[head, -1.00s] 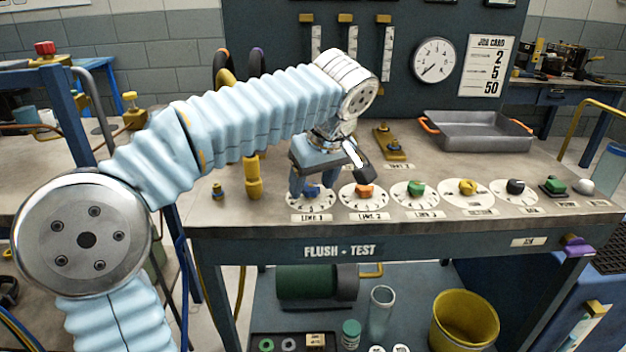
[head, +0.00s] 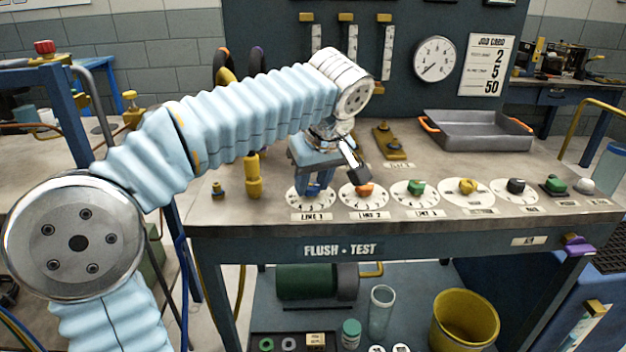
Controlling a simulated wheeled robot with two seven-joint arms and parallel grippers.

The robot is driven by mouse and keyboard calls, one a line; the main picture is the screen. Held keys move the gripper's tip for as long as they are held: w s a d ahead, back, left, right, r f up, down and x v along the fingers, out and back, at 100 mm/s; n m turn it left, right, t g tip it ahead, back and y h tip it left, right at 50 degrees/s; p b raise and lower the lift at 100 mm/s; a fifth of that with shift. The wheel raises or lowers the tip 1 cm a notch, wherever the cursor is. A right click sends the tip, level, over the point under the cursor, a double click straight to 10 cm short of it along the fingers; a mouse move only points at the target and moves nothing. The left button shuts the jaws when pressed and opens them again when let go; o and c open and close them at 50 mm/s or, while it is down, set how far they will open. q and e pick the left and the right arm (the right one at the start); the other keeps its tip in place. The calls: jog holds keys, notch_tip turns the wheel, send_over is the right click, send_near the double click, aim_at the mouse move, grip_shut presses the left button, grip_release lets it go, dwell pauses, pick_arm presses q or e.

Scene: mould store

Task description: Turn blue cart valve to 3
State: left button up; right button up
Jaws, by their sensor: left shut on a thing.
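The blue valve knob (head: 314,190) sits on a round white numbered dial (head: 296,200) labelled LINE 1, at the left of the row on the cart top. My left gripper (head: 313,188) points down over this dial and is shut on the blue knob. The fingers cover most of the knob, so its pointer and the number it faces cannot be read. My right gripper is not in view.
An orange knob (head: 364,190), a green knob (head: 416,186) and a yellow knob (head: 467,185) stand to the right on their own dials. A grey tray (head: 478,130) with orange handles lies behind them.

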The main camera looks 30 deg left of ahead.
pick_arm(q)
jog(key=m+t+h, duration=0.1)
jog(key=m, duration=0.3)
jog(key=shift+s+a, duration=0.1)
jog(key=shift+a, duration=0.05)
jog(key=m+h, duration=0.1)
jog(key=m, duration=0.2)
jog(key=shift+a+m+t, duration=0.1)
jog(key=shift+m+t, duration=0.2)
jog(key=shift+t, duration=0.1)
jog(key=m+h, duration=0.2)
jog(key=m, duration=0.2)
jog(key=shift+a, duration=0.15)
jog(key=m+h, duration=0.1)
jog(key=m, duration=0.4)
jog(key=shift+a+h, duration=0.2)
jog(key=shift+h, duration=0.2)
jog(key=shift+m, duration=0.3)
jog(key=shift+g, duration=0.3)
jog(key=o, duration=1)
jog(key=shift+o, duration=0.2)
jog(key=v, duration=1.3)
jog(key=shift+r, duration=0.35)
